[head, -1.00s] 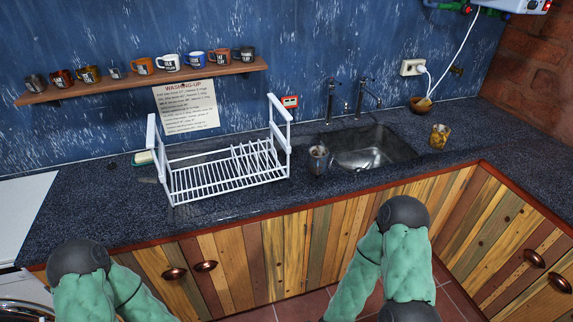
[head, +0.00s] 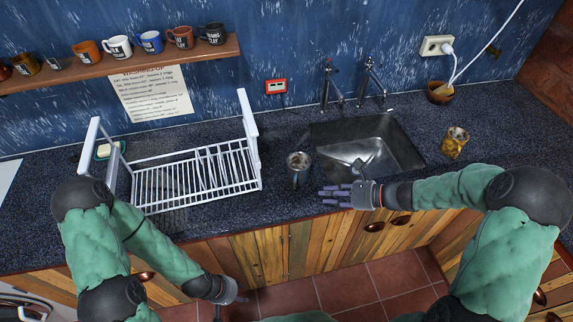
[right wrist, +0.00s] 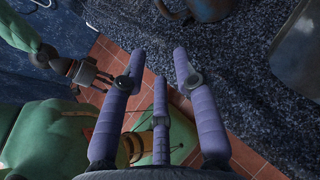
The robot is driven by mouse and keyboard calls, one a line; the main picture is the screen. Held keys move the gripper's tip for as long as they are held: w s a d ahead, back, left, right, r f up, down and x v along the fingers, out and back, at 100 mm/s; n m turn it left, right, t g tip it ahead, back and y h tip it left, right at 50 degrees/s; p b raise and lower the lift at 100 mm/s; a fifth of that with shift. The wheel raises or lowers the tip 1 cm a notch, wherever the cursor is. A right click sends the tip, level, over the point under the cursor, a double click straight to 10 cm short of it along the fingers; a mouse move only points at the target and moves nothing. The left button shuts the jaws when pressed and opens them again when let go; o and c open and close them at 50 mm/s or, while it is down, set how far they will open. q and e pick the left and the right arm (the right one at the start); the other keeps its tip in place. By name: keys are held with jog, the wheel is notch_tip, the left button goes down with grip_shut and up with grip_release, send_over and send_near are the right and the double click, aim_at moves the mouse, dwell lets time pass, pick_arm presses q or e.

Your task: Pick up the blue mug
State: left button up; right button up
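A brighter blue mug with a white label (head: 150,42) stands on the wall shelf. My right gripper (head: 332,197) is over the counter in front of the sink, just right of and nearer than the counter mug, apart from it. Its purple fingers are spread and empty in the right wrist view (right wrist: 160,68). My left gripper (head: 230,304) hangs low before the cabinets, fingers apart and empty.
The white dish rack (head: 195,183) stands empty left of the counter mug. The sink (head: 400,150) has taps behind it. A yellow patterned mug (head: 454,145) and brown bowl (head: 440,95) are to its right. Several other mugs stand on the shelf (head: 120,67).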

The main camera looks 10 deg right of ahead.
aim_at(295, 185)
jog(key=shift+m+t, duration=0.4)
jog(key=shift+t, duration=0.1)
jog(key=w+a+b, duration=0.1)
jog(key=w+a, duration=0.3)
jog(key=shift+w+a+r, duration=0.1)
jog(key=shift+a+r, duration=0.05)
jog(key=shift+b+x, duration=1.05)
jog(key=shift+x, duration=1.55)
pick_arm(q)
jog(key=f, duration=0.1)
jog(key=a+f, duration=0.1)
jog(key=f, duration=0.1)
jog(key=shift+w, duration=0.2)
pick_arm(e)
grip_shut()
